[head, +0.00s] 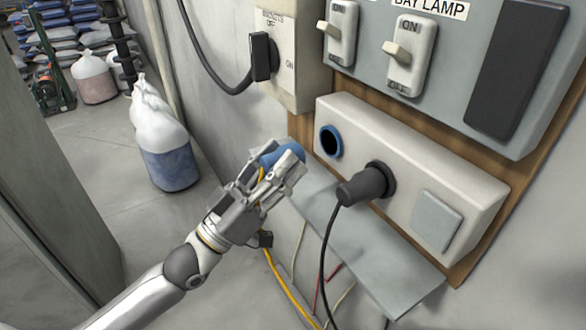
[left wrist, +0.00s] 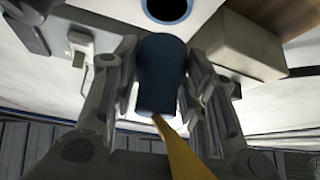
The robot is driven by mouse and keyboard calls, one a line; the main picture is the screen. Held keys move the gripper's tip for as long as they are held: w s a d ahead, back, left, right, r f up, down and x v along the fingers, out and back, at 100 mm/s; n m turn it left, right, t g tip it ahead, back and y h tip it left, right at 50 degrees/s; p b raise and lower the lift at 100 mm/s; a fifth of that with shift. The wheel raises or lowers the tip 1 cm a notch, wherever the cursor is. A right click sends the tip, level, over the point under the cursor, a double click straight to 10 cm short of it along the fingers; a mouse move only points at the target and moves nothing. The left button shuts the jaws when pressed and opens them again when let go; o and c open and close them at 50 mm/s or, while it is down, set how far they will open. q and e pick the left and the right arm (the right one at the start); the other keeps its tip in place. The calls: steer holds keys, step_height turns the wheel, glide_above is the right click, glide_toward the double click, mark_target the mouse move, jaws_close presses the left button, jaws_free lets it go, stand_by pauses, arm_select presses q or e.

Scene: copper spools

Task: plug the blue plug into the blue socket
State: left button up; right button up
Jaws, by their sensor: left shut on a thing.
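The blue plug (head: 284,155) is held between the fingers of my left gripper (head: 280,168), which is shut on it. In the left wrist view the blue plug (left wrist: 161,72) sits between both fingers, with a yellow cable (left wrist: 176,150) running from its back end. The blue socket (head: 330,141) is a blue-rimmed round hole in the white socket box, to the right of the plug in the head view. It also shows at the top of the left wrist view (left wrist: 168,8), beyond the plug. Plug and socket are apart. My right gripper is not in view.
A black plug (head: 368,184) fills the socket beside the blue one, its cable hanging down. A grey shelf plate (head: 365,245) juts out below the box. Switches (head: 408,54) sit above. Loose wires hang below. White sacks (head: 160,140) stand on the floor at left.

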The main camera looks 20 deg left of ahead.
mark_target(304, 155)
arm_select(q)
steer(key=shift+s+a+r, duration=0.1)
steer(key=shift+s, duration=0.1)
steer(key=shift+s+a, duration=0.2)
steer(key=shift+s, duration=0.1)
steer(key=shift+w+d, duration=0.15)
steer(key=shift+w, duration=0.1)
steer(key=shift+w+d, duration=0.6)
steer(key=shift+w, duration=0.2)
steer(key=shift+w+d, duration=0.3)
steer(key=shift+w, duration=0.05)
steer(key=shift+w+d, duration=0.75)
steer(key=shift+w, duration=0.15)
steer(key=shift+w+d, duration=0.1)
steer(key=shift+w, duration=0.05)
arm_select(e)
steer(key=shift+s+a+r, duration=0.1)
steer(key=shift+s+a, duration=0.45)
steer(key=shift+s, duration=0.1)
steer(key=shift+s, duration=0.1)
